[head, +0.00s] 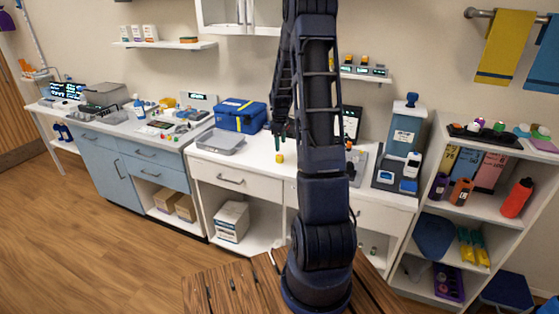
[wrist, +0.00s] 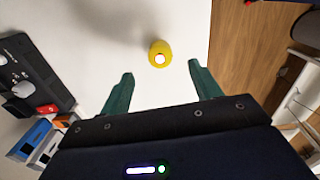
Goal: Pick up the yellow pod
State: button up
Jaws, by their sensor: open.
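The yellow pod (head: 279,158) is small and round and sits on the white counter (head: 262,170) near its front edge. In the wrist view the yellow pod (wrist: 160,53) has a pale spot with a reddish rim facing the camera. My gripper (wrist: 160,80) is open, its two green fingers apart and empty. The pod lies beyond the fingertips, roughly centred between them and not touching them. In the head view my gripper (head: 280,140) is just above the pod, partly hidden by my arm.
A clear lidded tray (head: 221,142) and a blue case (head: 240,115) stand left of the pod. In the wrist view a dark device (wrist: 25,70) lies at the left, and the counter edge drops to the wood floor (wrist: 235,50) at the right. The counter around the pod is clear.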

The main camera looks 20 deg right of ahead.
aim_at(280, 159)
jog(key=shift+w+a+f, duration=0.1)
jog(key=shift+w+f, duration=0.05)
jog(key=shift+f, duration=1.8)
jog(key=shift+w+f, duration=0.1)
jog(key=shift+f, duration=1.85)
jog(key=c, duration=1.1)
jog(key=shift+o, duration=0.2)
jog(key=shift+r, duration=0.15)
